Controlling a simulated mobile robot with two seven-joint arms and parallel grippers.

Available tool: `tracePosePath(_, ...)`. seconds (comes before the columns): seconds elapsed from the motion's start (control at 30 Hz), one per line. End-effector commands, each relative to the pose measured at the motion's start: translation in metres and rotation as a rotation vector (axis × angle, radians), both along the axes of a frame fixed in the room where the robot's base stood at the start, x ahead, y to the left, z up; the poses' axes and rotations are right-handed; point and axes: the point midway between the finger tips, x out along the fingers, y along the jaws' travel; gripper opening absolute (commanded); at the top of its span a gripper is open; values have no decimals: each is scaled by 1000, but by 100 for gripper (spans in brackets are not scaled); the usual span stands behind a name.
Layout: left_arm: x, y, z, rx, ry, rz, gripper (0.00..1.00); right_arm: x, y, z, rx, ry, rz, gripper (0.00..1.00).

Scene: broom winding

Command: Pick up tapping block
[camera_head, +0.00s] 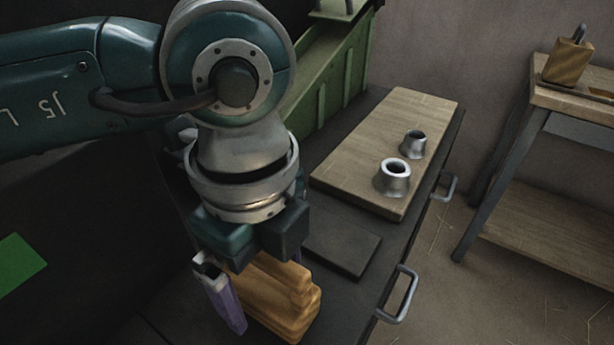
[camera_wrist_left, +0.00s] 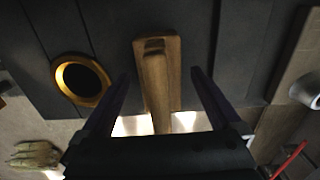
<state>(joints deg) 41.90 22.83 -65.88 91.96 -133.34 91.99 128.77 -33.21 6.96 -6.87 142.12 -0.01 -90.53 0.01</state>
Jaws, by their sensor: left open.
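The tapping block, an orange-brown wooden block with a stepped side (camera_head: 278,298), is at the bottom centre of the head view on the dark bench top. In the left wrist view a long wooden piece of it (camera_wrist_left: 157,85) runs between my two fingers. My left gripper (camera_head: 234,312) points down from the left arm, its purple finger on the block's left side. The jaws are open around the block, with gaps visible on both sides in the wrist view. My right gripper is not in view.
A wooden board (camera_head: 350,150) with two metal collars (camera_head: 393,180) lies beyond a dark flat plate (camera_head: 342,245). Drawer handles (camera_head: 400,297) stick out on the right. A green machine (camera_head: 325,85) stands behind. A side table (camera_head: 560,100) is at right. The wrist view shows a brass ring (camera_wrist_left: 98,97).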

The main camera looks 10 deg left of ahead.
Motion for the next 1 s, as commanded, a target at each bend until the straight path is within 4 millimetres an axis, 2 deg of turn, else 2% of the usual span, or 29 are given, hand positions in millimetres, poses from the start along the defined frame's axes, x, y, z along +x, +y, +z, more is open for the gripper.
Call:
tracePosePath(0.1, 0, 0, -15, -2, 2, 1, 98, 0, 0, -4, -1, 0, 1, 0)
tracePosePath(0.37, 0, 0, -17, -2, 0, -1, 98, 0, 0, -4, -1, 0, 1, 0)
tracePosePath(1.0, 0, 0, -16, -2, 0, -1, 26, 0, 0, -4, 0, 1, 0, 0)
